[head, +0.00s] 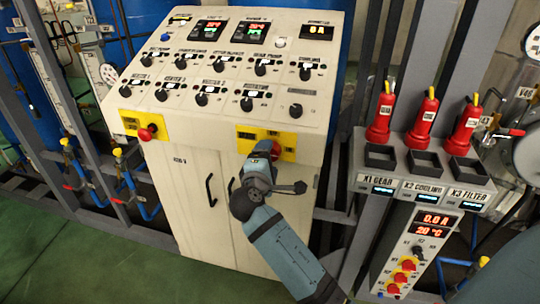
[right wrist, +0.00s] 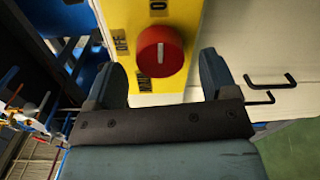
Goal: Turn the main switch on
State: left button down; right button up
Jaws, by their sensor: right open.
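The main switch is a red round knob (right wrist: 160,51) on a yellow plate (right wrist: 187,12), with OFF, MAIN and a partly cut-off label around it. In the head view the yellow plate (head: 289,154) is on the lower right front of the cream console, and my gripper partly hides the knob (head: 276,149). My right gripper (head: 262,148) is open in front of it. In the right wrist view its fingers (right wrist: 163,72) stand either side of the knob; contact cannot be told. My left gripper is out of view.
The cream console (head: 205,140) carries several black knobs and lit displays. Another yellow plate with a red button (head: 148,132) is at its left. Dark cabinet handles (head: 209,190) are below. A grey unit with red-handled devices (head: 423,118) stands at right. Green floor is open at lower left.

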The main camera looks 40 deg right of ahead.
jog(key=shift+v, duration=2.4)
jog(key=s+a+f+t+y+p, duration=0.1)
jog(key=s+a+f+y+p, duration=0.2)
jog(key=f+y, duration=0.45)
jog(key=s+a+f+m+y+p, duration=0.2)
jog(key=s+f, duration=0.4)
jog(key=s, duration=0.3)
jog(key=s+a+f+m+g+y+p, duration=0.1)
jog(key=s+a+f+m+y, duration=0.4)
jog(key=s, duration=0.5)
notch_tip(320, 180, down, 2)
jog(key=shift+a+f+y+p, duration=0.15)
jog(key=shift+a+y+p, duration=0.6)
jog(key=shift+y+p, duration=0.2)
jog(key=shift+s, duration=0.15)
